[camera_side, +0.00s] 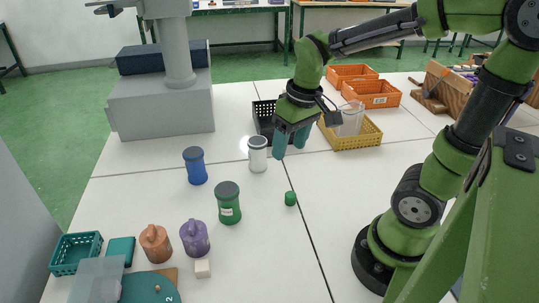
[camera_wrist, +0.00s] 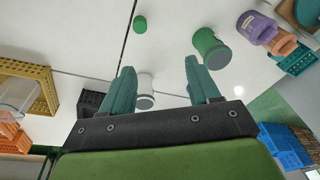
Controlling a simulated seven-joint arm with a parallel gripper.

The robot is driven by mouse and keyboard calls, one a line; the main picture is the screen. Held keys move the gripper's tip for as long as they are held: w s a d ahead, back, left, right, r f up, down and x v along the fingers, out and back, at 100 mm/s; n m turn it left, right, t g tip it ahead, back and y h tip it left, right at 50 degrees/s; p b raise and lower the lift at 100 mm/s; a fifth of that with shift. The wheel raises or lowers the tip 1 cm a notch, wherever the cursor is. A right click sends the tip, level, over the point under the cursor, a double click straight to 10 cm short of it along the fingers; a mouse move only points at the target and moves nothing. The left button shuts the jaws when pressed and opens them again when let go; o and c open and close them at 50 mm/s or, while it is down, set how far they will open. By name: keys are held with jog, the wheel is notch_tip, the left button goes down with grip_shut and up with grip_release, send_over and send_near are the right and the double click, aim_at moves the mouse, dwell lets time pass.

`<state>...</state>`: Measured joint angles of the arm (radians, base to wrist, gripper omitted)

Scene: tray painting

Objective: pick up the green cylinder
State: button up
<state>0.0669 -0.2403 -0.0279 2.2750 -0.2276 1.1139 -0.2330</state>
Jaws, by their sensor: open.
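A small green cylinder (camera_side: 290,198) stands on the white table, close to a dark seam. It also shows near the top of the wrist view (camera_wrist: 140,24), beyond my fingertips. A larger green jar with a dark lid (camera_side: 229,206) stands left of it; the wrist view shows this jar too (camera_wrist: 209,46). My gripper (camera_side: 290,142) has two teal fingers, spread apart with nothing held between them. It is above the table, farther back than the small green cylinder and apart from it. In the wrist view, my gripper (camera_wrist: 159,68) has a white jar (camera_wrist: 145,88) visible between its fingers.
The white jar (camera_side: 257,157) is left of my fingers in the side view. A blue jar (camera_side: 195,167), purple bottle (camera_side: 195,240) and orange bottle (camera_side: 155,245) stand farther left. A yellow basket (camera_side: 362,142) is to the right. Table around the small green cylinder is clear.

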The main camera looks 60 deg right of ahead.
jog(key=d+f+n+g, duration=0.1)
jog(key=n+g, duration=0.1)
send_over(291, 195)
jog(key=shift+h, duration=0.3)
jog(key=f, duration=1)
jog(key=shift+a+f, duration=0.2)
jog(key=shift+f, duration=0.1)
jog(key=shift+d+f, duration=0.15)
jog(key=shift+f, duration=1.35)
jog(key=shift+d+f, duration=0.15)
jog(key=shift+f, duration=1.35)
jog(key=c, duration=1.1)
